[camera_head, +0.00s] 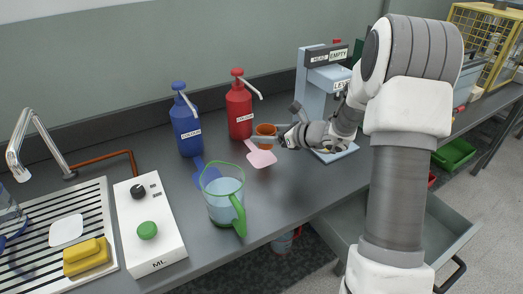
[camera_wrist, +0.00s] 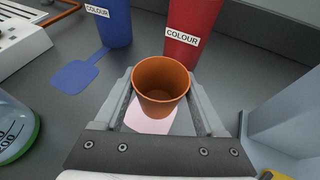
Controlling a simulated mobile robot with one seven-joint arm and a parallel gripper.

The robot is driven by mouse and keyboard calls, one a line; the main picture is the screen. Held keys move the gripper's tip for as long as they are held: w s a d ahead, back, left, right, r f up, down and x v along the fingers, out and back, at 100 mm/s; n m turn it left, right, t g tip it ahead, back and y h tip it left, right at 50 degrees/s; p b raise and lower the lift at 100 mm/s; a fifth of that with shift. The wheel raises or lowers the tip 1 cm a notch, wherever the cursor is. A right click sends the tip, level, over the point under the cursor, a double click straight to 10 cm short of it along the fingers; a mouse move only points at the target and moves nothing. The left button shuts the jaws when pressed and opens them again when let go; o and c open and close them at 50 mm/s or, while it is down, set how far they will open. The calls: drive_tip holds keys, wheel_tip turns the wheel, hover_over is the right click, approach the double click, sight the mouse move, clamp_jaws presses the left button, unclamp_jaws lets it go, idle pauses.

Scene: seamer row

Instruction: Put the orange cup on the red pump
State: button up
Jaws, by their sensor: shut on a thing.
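The orange cup (camera_wrist: 160,82) is upright and empty between the fingers of my gripper (camera_wrist: 163,103), which is shut on it in the wrist view. In the head view the cup (camera_head: 265,130) is just in front of the red pump (camera_head: 239,108), a red bottle with a white spout and a label. In the wrist view the red pump (camera_wrist: 190,28) stands right behind the cup. A pink pad (camera_head: 261,155) extends on the counter in front of the red pump, partly under the cup in the wrist view. My gripper (camera_head: 268,138) reaches in from the right.
A blue pump (camera_head: 185,123) with a blue pad stands left of the red one. A jug with a green handle (camera_head: 226,200) stands in front on the counter. A blue-grey machine (camera_head: 316,85) stands to the right. A white control box (camera_head: 149,225) and a sink are at left.

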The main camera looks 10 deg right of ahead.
sight(262, 146)
drive_tip(key=shift+w+a+f, duration=0.15)
drive_tip(key=shift+a+f, duration=0.3)
drive_tip(key=shift+a, duration=0.2)
drive_tip(key=shift+f+b, duration=0.65)
drive_tip(key=shift+f, duration=1.25)
drive_tip(key=shift+f, duration=0.2)
drive_tip(key=o, duration=1.3)
drive_tip(key=shift+r, duration=0.15)
drive_tip(key=shift+d+r, duration=0.1)
drive_tip(key=shift+r, duration=0.1)
drive_tip(key=p+v, duration=0.2)
drive_tip(key=v, duration=0.9)
drive_tip(key=shift+s+d+r, duration=0.1)
drive_tip(key=shift+s+d, duration=0.05)
drive_tip(key=shift+s, duration=0.3)
